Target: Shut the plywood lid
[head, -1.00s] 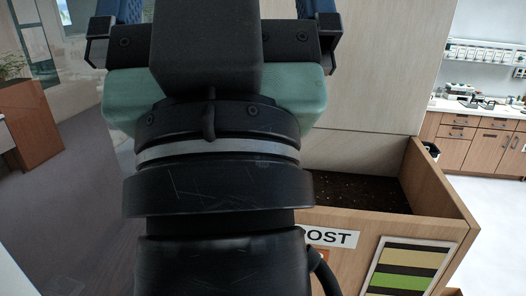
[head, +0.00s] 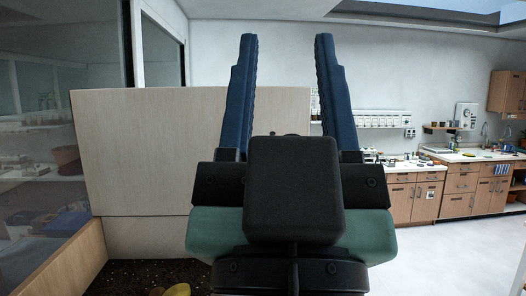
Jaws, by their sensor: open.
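The plywood lid (head: 140,150) stands open and upright at the back of a wooden box (head: 62,265), left of centre in the head view. It is a broad pale panel. Its right part is hidden behind my gripper. My gripper (head: 286,42) points up and away from the camera. Its two blue fingers are wide apart with nothing between them. In the picture the left finger overlaps the lid's right part and the right finger lies past the lid's right edge. I cannot tell whether gripper and lid touch.
Dark soil (head: 128,274) lies in the box, with a yellowish piece (head: 178,290) on it. A glass pane (head: 40,120) is at the left. Wooden cabinets (head: 415,197) line the back right. The white floor (head: 450,255) at right is clear.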

